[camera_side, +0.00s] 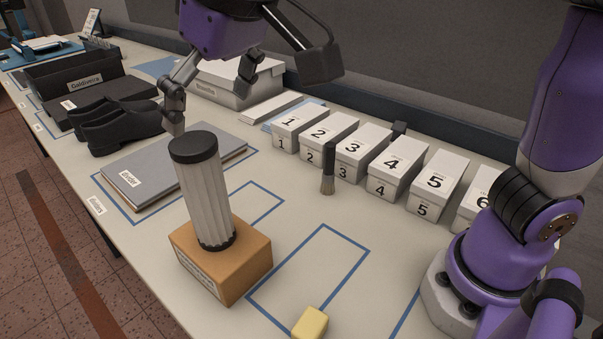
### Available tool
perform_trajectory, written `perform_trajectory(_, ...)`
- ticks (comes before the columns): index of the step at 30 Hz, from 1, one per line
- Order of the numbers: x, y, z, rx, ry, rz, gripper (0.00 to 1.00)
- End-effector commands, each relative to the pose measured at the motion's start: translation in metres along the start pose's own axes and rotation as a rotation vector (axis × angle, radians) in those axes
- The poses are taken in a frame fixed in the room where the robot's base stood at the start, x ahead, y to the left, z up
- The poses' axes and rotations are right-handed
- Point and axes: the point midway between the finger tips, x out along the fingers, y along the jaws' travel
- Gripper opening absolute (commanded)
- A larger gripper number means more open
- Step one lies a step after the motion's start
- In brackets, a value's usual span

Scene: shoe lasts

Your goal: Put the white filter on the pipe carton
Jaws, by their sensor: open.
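The white filter (205,196) is a pleated white cylinder with black end caps. It stands upright on top of the brown pipe carton (236,263), near the front of the table. The carton has a label on its front face, too small to read. My gripper (212,108) is open and empty, above and behind the filter in the picture. Its fingers are apart from the filter, with one finger at the left and one at the right. Nothing is between the fingers.
Numbered white boxes (393,172) stand in a row at the back, with a dark brush (328,171) before them. A grey folder (172,165) and black shoes (118,124) lie left. A yellow block (310,323) lies at the front.

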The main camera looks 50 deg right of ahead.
Motion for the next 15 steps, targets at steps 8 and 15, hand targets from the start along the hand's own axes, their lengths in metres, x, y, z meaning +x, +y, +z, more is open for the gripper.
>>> perform_trajectory(8,-0.005,0.052,0.004,0.02,0.023,0.043,0.97)
perform_trajectory(15,0.015,0.157,0.074,0.07,0.068,0.1,0.97)
